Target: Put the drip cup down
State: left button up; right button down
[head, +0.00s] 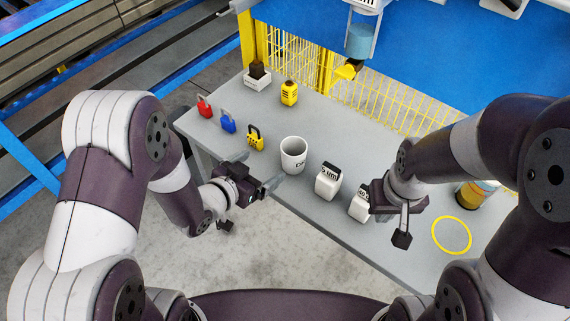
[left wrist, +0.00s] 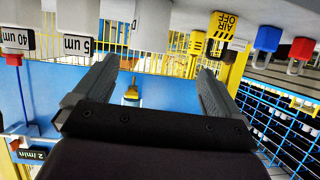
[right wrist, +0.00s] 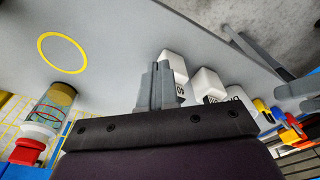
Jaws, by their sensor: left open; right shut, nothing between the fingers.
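The drip cup (head: 293,155) is a white mug-like cup with dark lettering, standing upright on the grey table near its front edge. It also shows upside down in the left wrist view (left wrist: 151,22), beyond the fingers. My left gripper (head: 258,173) is open and empty, just in front of the cup and apart from it. Its two spread fingers (left wrist: 157,70) show in the left wrist view. My right gripper (head: 402,238) is shut and empty, right of the white "40 um" block (head: 360,203). Its closed fingers (right wrist: 160,88) partly cover the white blocks in the right wrist view.
The white "5 um" block (head: 328,182) stands right of the cup. Yellow (head: 255,139), blue (head: 228,122) and red (head: 204,107) padlocks stand to the left. A yellow ring (head: 434,233) marks bare table at right, with a glass jar (head: 474,194) behind it. A yellow mesh fence lines the back.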

aim_at(301, 144)
pick_arm(q)
jog(key=shift+h, duration=0.6)
jog(key=x, duration=0.8)
jog(key=d+x, duration=0.1)
jog(key=x, duration=0.4)
jog(key=shift+s+r, duration=0.15)
jog(key=shift+s, duration=0.15)
jog(key=shift+s+a, duration=0.1)
jog(key=c, duration=1.1)
